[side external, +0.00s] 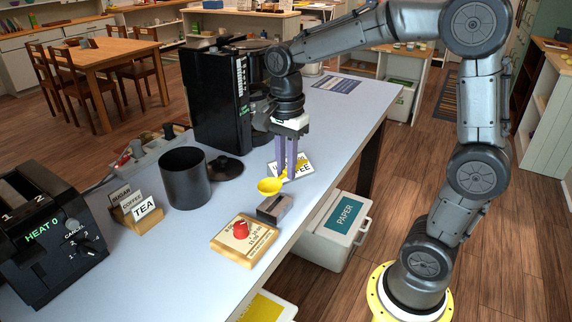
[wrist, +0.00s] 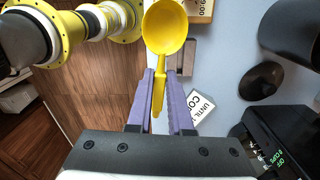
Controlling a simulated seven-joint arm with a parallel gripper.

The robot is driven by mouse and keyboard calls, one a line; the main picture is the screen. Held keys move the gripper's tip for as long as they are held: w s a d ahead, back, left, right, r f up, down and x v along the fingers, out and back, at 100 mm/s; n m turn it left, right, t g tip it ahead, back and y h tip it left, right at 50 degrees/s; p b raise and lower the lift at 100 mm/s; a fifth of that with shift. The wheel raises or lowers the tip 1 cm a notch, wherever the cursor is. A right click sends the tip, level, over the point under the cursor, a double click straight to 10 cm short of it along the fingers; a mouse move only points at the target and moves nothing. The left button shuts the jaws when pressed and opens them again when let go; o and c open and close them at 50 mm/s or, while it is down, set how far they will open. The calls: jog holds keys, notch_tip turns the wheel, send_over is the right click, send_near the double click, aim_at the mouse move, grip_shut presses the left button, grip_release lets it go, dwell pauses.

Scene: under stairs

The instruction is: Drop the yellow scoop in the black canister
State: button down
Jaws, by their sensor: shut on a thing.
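The yellow scoop (side external: 270,186) is in my gripper (side external: 286,172), its bowl pointing left in the side view. In the wrist view the scoop's bowl (wrist: 166,27) is beyond the fingertips, and its handle is between the two purple fingers of my gripper (wrist: 160,75). The gripper is shut on the handle and appears to be above the counter. The black canister (side external: 185,180) stands upright and open on the counter, left of the scoop. Part of the canister (wrist: 290,30) shows at the upper right of the wrist view. Its inside floor is hidden.
A black lid (side external: 226,168) lies right of the canister. A grey-brown block (side external: 273,208) and a wooden board with a red item (side external: 243,240) are near the counter's front edge. A label card (side external: 303,168) stands behind the gripper. A tall black machine (side external: 216,98) stands behind the lid.

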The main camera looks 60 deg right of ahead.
jog(key=shift+s, duration=0.25)
jog(key=w+r, duration=1.3)
jog(key=w, duration=0.3)
jog(key=w+a+f, duration=0.1)
jog(key=w+f, duration=0.6)
jog(key=w, duration=0.4)
jog(key=shift+a+f, duration=0.15)
jog(key=shift+a, duration=0.1)
jog(key=shift+w+a+f, duration=0.1)
jog(key=shift+f, duration=0.35)
jog(key=shift+f, duration=2.85)
